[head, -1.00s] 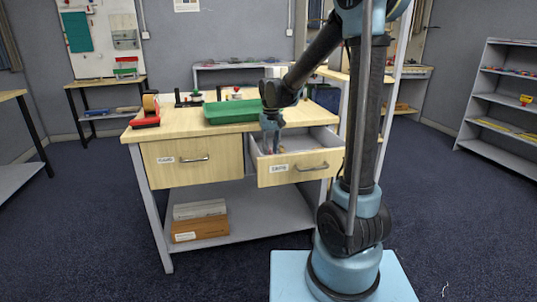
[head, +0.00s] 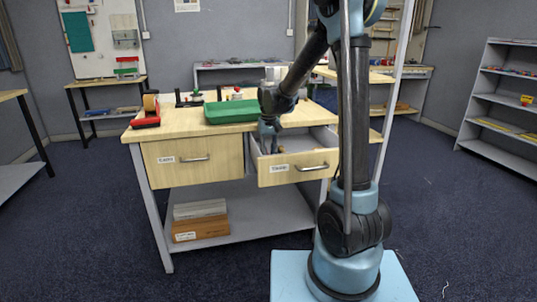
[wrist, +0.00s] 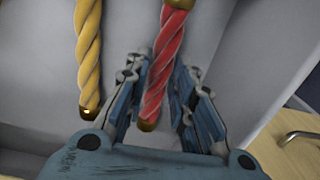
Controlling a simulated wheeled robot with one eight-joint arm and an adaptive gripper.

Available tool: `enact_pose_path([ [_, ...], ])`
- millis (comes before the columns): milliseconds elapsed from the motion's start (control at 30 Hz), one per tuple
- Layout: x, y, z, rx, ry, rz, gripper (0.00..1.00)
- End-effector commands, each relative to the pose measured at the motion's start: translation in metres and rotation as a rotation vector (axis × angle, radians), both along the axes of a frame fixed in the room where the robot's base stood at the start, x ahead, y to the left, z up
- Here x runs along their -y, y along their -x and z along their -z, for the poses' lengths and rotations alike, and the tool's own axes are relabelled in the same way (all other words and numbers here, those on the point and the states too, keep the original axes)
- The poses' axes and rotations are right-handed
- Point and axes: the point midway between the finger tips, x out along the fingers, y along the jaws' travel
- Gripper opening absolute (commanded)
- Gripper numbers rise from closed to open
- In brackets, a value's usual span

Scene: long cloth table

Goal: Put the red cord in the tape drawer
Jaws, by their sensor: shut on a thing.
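The red cord (wrist: 163,70) is a twisted rod shape with brass-coloured ends, between my gripper's fingers (wrist: 160,95) in the wrist view. My gripper is shut on it. In the head view my gripper (head: 268,142) reaches down into the open right drawer (head: 312,178), whose front label is too small to read surely. The grey drawer walls surround the cord in the wrist view. Whether the cord touches the drawer floor I cannot tell. A yellow cord (wrist: 88,45) lies to the left of the red one, apart from it.
The left drawer (head: 220,172) is shut. On the tabletop stand a green tray (head: 232,111) and a red tape dispenser (head: 147,120). Boxes (head: 200,229) sit on the lower shelf. A shelf unit (head: 506,100) stands at the far right.

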Motion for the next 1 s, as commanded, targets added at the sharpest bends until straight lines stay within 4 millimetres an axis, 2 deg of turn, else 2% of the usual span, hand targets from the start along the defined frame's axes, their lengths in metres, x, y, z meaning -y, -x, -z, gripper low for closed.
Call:
enact_pose_path([
  [67,0.000,0.000,0.001,0.000,0.000,0.000,0.00],
  [100,0.000,0.000,0.002,0.000,0.000,0.000,0.25],
  [200,0.000,0.000,0.001,0.000,0.000,-0.001,0.43],
  [633,-0.001,0.001,-0.005,0.000,0.000,-0.002,0.43],
  [767,-0.001,0.001,-0.020,0.000,0.000,-0.002,0.43],
  [1000,-0.001,0.001,-0.062,0.000,0.000,-0.002,0.43],
])
